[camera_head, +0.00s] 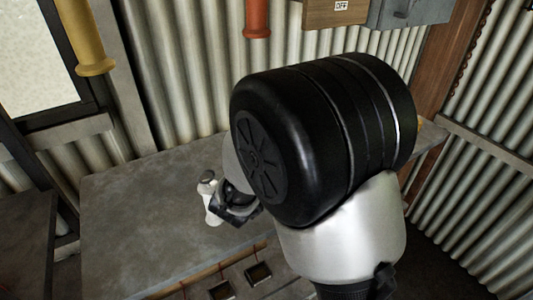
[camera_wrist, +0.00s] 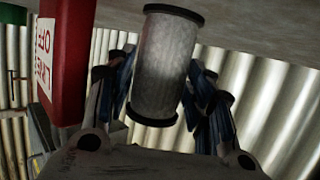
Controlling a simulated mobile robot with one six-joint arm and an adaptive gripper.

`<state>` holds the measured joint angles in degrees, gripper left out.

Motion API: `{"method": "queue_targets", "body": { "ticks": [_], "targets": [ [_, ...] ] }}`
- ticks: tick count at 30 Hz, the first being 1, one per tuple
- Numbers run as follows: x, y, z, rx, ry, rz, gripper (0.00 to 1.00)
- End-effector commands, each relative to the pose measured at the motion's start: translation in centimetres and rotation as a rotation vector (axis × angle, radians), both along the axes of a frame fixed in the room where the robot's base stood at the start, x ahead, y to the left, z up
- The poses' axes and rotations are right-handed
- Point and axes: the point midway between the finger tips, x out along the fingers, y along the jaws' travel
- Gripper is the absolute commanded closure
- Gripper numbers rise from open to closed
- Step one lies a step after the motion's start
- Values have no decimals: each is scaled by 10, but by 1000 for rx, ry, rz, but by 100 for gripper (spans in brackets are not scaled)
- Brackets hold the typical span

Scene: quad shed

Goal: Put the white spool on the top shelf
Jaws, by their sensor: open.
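My black and white arm hides much of the bench's right side. I cannot make out a top shelf in either view.
A red box with a white label (camera_wrist: 62,60) stands close beside my gripper in the wrist view. The grey workbench (camera_head: 130,220) is bare on the left. Small dark trays (camera_head: 258,273) sit at its front edge. Corrugated walls stand behind.

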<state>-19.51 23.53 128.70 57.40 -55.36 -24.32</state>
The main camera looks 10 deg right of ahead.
Motion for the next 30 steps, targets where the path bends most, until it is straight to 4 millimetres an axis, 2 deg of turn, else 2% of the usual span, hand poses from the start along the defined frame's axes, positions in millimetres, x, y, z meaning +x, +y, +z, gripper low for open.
{"method": "queue_targets", "body": {
  "ticks": [6,24,30],
  "targets": [
    [0,0,1,1,-1,1,53],
    [0,0,1,0,-3,1,92],
    [1,0,3,1,-4,0,92]
  ]
}}
